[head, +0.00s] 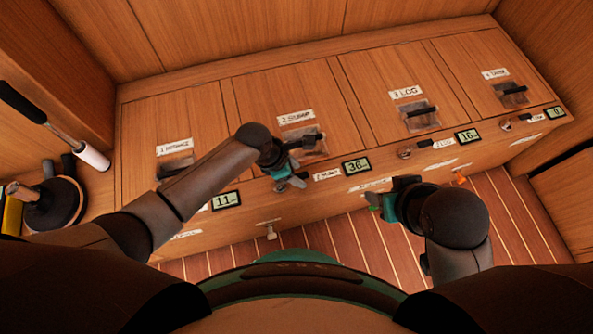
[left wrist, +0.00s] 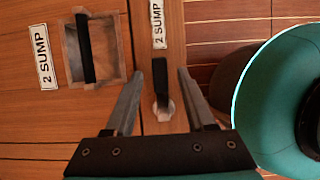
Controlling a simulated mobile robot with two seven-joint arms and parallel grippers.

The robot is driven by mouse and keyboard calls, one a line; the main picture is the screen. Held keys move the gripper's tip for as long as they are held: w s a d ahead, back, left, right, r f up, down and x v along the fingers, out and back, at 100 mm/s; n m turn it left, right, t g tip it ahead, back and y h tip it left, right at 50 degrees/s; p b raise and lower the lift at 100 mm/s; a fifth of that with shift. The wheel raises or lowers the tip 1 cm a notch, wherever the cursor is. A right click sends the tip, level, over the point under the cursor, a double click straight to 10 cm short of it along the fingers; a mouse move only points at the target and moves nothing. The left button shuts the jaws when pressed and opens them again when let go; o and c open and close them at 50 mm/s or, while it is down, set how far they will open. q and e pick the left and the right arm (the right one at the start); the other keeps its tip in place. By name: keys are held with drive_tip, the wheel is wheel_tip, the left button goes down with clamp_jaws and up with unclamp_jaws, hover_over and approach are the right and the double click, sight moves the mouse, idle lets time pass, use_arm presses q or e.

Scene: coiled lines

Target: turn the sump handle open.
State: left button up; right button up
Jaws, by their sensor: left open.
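In the head view my left gripper (head: 290,182) is at the panel just left of the sump label (head: 327,175) and hides most of the handle. My right gripper (head: 380,204) is in front of the panel, farther right; its jaws are too unclear to read.
The sump lid has a recessed black pull (head: 308,142). Other lids carry similar pulls, such as the log pull (head: 422,113). Displays sit along the panel, including one reading 36 (head: 356,166). Another panel handle (head: 404,152) is to the right. Striped floor (head: 335,238) lies below.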

use_arm(q)
clamp_jaws()
idle(0.4)
idle(1.0)
